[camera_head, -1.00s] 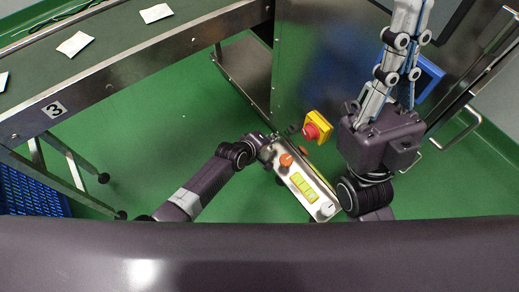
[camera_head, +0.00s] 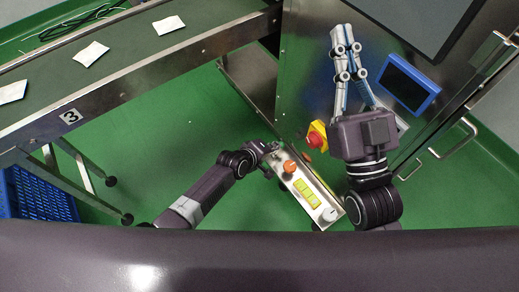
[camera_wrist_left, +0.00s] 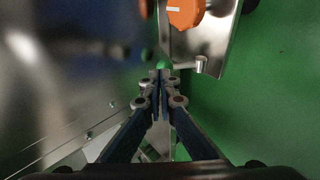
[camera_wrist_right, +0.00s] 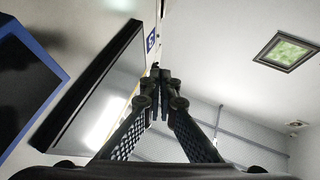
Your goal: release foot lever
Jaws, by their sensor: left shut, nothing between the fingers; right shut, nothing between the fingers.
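I cannot make out a foot lever for certain in any view. My left gripper (camera_wrist_left: 163,78) points downward beside the machine, its fingers together and empty; in the head view its arm reaches the far end of the control box, and the fingertips are largely hidden there. The steel control box (camera_head: 308,190), with an orange knob (camera_head: 290,166), also shows at the top of the left wrist view (camera_wrist_left: 205,45), close to the fingers. My right gripper (camera_head: 343,38) is raised in front of the machine; its shut, empty fingers show in the right wrist view (camera_wrist_right: 163,78).
A red emergency stop on a yellow housing (camera_head: 317,137) is beside my right wrist. A blue-framed screen (camera_head: 408,88) and a door handle (camera_head: 455,140) are to the right. A conveyor (camera_head: 130,75) carrying white packets runs at left. Green floor (camera_head: 150,140) between is clear.

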